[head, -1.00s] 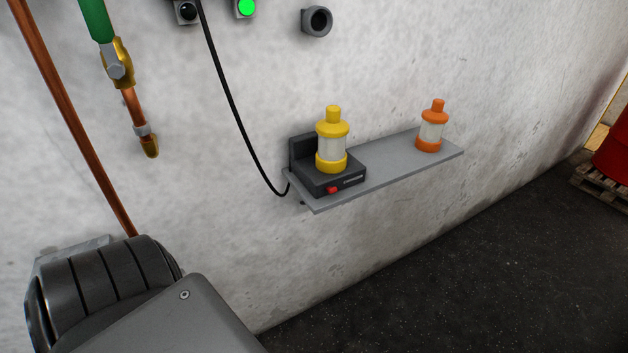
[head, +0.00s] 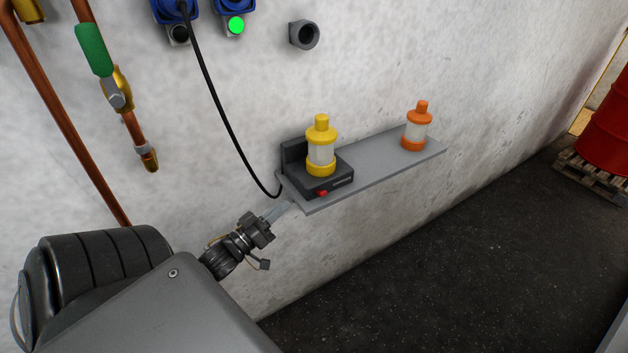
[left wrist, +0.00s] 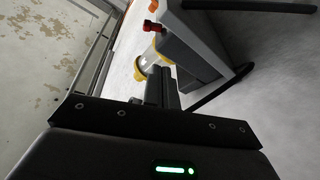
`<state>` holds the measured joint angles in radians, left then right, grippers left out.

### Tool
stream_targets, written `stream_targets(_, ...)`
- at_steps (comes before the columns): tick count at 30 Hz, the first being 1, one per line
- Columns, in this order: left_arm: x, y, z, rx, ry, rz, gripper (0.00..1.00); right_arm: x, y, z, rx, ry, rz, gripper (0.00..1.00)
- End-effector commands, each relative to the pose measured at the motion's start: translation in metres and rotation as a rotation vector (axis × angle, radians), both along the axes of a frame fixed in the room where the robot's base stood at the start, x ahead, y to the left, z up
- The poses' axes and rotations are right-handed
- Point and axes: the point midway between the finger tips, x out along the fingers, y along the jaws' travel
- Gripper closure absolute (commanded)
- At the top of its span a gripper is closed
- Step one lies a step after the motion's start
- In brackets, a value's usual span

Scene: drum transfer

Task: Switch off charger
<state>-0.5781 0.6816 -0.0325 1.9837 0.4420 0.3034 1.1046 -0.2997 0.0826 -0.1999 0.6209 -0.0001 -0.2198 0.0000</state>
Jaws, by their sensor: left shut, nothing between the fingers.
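The charger (head: 333,180) is a dark box with a raised back at the left end of a wall shelf (head: 385,167). A red switch (head: 321,193) sits on its front face; I cannot tell its position. A yellow lamp (head: 320,155) stands upright on the charger. My left gripper (head: 288,207) is shut and empty, with its tips by the shelf's front left corner, below and left of the red switch. I cannot tell whether it touches the shelf. The left wrist view shows its fingers (left wrist: 165,85) and the yellow lamp (left wrist: 146,66) beyond them. My right gripper is out of view.
An orange lamp (head: 416,127) stands farther right on the shelf. A black cable (head: 222,105) runs down the wall to the charger. Copper pipes (head: 60,120) are at left, and a red drum (head: 608,125) on a pallet is at right. The floor below the shelf is clear.

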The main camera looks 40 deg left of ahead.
Motion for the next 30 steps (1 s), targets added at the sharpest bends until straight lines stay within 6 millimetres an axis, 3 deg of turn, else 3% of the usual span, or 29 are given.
stream_targets(1,-0.001,-0.004,0.015,-0.016,-0.025,-0.022,1.0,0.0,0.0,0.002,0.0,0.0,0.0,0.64)
stream_targets(4,-0.002,-0.009,0.03,-0.038,-0.054,-0.043,1.0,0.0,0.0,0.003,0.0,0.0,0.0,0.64)
stream_targets(17,0.002,-0.01,0.032,-0.041,-0.058,-0.046,1.0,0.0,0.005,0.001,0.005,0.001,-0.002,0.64)
stream_targets(23,0.028,-0.013,0.039,-0.039,-0.061,-0.048,1.0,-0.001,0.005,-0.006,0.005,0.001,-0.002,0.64)
stream_targets(30,0.077,-0.019,0.054,-0.039,-0.062,-0.046,1.0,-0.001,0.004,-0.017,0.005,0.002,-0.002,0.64)
